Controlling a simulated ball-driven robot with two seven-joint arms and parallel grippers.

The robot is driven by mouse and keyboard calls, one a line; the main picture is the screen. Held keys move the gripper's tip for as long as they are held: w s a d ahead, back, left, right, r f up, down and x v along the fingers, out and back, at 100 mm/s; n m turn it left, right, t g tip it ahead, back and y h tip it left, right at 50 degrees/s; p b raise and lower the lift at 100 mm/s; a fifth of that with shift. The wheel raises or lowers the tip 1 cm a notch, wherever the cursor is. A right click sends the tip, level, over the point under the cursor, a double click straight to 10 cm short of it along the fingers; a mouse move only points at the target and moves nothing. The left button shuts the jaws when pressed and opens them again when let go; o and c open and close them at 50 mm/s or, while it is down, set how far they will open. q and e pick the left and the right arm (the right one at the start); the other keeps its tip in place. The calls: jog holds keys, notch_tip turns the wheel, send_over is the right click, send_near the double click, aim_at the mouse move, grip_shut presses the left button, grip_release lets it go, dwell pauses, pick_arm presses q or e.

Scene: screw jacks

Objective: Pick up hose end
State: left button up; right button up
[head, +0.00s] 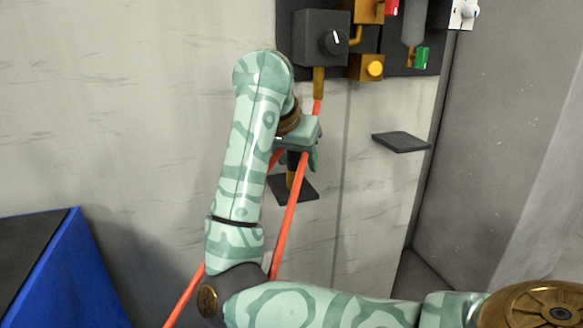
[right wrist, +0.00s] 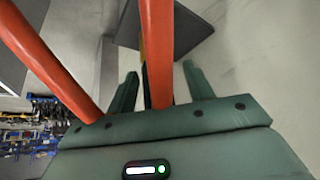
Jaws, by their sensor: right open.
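The right gripper (head: 300,160) is in front of the wall in the head view. Its two fingers (right wrist: 160,70) are apart in the right wrist view. An orange hose (head: 288,222) hangs from the wall panel and runs down past the gripper. Two strands of hose (right wrist: 157,45) cross the right wrist view, one passing over the space between the fingers. A small brass piece (head: 291,180), perhaps the hose end, stands at a dark shelf (head: 305,191) just below the gripper. It is mostly hidden by the gripper and hose. The left gripper is not in view.
A wall panel with a dark knob box (head: 321,38), a yellow button (head: 375,69) and a green part (head: 421,57) is above. A second dark shelf (head: 401,142) juts out to the right. A blue box (head: 70,278) stands at lower left.

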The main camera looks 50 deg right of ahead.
jog(key=shift+r, duration=0.1)
grip_shut()
